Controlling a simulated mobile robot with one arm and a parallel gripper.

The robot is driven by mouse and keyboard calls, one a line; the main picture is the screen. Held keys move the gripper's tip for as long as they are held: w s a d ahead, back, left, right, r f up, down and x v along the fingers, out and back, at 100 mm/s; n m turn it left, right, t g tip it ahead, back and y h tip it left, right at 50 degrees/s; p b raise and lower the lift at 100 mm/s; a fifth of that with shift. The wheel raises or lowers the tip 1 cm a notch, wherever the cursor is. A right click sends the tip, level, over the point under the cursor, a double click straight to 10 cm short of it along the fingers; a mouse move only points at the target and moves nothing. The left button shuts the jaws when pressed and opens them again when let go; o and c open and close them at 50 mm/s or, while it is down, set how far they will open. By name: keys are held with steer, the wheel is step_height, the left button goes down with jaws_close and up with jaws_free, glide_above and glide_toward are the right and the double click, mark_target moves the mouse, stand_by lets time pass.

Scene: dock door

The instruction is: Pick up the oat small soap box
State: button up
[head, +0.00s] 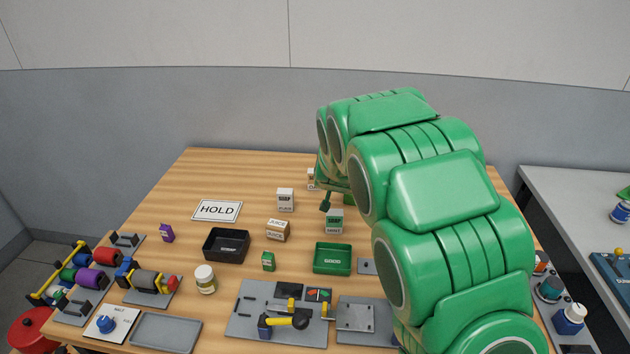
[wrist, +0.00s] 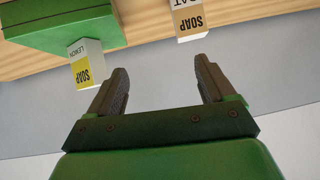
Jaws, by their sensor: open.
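The oat soap box (wrist: 191,22) is a small white box with a tan label, at the top of the wrist view and cut off by the edge. In the head view, a small white box with a tan-orange mark (head: 311,180) near my arm looks like the same one, partly hidden. My gripper (wrist: 160,84) is open and empty, its fingers apart from the oat box. In the head view only a dark finger shows beside the arm (head: 325,202). A white and yellow lemon soap box (wrist: 88,64) stands to the left in the wrist view.
A green block-like thing (wrist: 62,22) is beside the lemon box. The far left tabletop is clear.

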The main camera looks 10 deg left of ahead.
steer(key=w+a+f+t, duration=0.1)
steer(key=w+a+f, duration=0.1)
steer(key=w+a+f+t, duration=0.1)
steer(key=w+a+f, duration=0.1)
steer(key=a, duration=0.1)
steer(key=shift+f+n, duration=0.2)
steer(key=shift+n, duration=0.1)
steer(key=shift+w+a+f, duration=0.1)
steer(key=shift+w+a, duration=0.05)
steer(key=shift+a, duration=0.1)
steer(key=shift+x, duration=1.25)
steer(key=shift+a+r+x, duration=0.1)
steer(key=shift+r+x, duration=0.05)
steer(key=shift+x, duration=1.15)
steer(key=shift+a+r+x, duration=0.1)
steer(key=shift+a+x, duration=0.05)
steer(key=shift+x, duration=1.2)
steer(key=shift+w, duration=0.1)
steer(key=c, duration=1.1)
